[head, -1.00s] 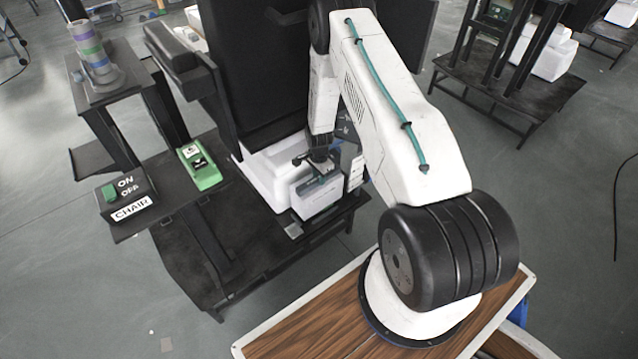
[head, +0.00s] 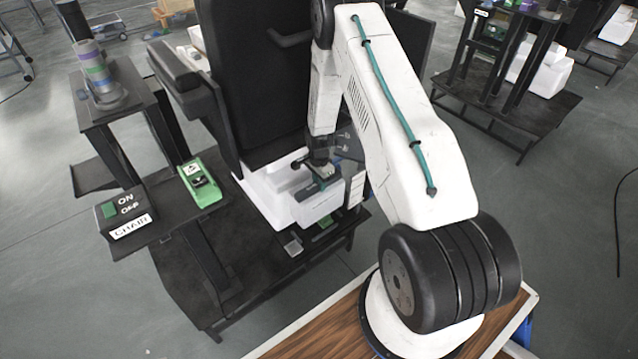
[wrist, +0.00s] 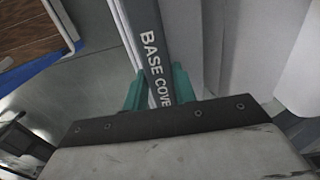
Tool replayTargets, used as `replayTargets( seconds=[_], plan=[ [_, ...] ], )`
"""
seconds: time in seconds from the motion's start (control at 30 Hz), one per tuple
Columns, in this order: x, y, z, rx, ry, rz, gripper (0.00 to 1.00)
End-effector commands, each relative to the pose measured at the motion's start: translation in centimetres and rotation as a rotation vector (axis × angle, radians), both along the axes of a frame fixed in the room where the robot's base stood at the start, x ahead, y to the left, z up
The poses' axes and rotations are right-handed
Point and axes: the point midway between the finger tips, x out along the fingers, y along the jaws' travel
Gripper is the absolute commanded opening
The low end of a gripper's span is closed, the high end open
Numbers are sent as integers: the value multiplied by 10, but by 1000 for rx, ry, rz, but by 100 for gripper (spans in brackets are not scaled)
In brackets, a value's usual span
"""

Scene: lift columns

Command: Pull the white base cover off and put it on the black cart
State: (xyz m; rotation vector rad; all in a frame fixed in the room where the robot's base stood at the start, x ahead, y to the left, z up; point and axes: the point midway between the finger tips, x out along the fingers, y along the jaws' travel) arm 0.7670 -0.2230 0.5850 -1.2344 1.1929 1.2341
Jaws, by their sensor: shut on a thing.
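The white base cover (head: 318,207) is a boxy piece at the foot of the black chair column, beside the white base (head: 268,198). In the wrist view, its grey top strip (wrist: 150,45) reads "BASE COVE", with the end hidden. My gripper (head: 320,172) is shut on this strip. Its teal fingers (wrist: 158,88) stand on either side of the strip in the wrist view. A green part (head: 323,226) shows below the cover's lower edge. I cannot tell which black structure is the black cart.
A black shelf at left holds a green device (head: 200,182) and a CHAIR on/off box (head: 127,214). A striped cylinder (head: 95,68) stands on a black post. A low black platform (head: 185,275) lies below. Another black stand (head: 505,105) is at the right, with open floor (head: 575,200) before it.

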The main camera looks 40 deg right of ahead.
Motion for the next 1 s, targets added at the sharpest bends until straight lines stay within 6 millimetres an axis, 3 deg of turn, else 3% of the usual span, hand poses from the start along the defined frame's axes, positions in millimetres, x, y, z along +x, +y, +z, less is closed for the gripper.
replayTargets(
  seconds=[0.57,1.0],
  plan=[
    [0,0,5,0,0,0,0],
    [1,0,26,0,-1,0,0]
  ],
)
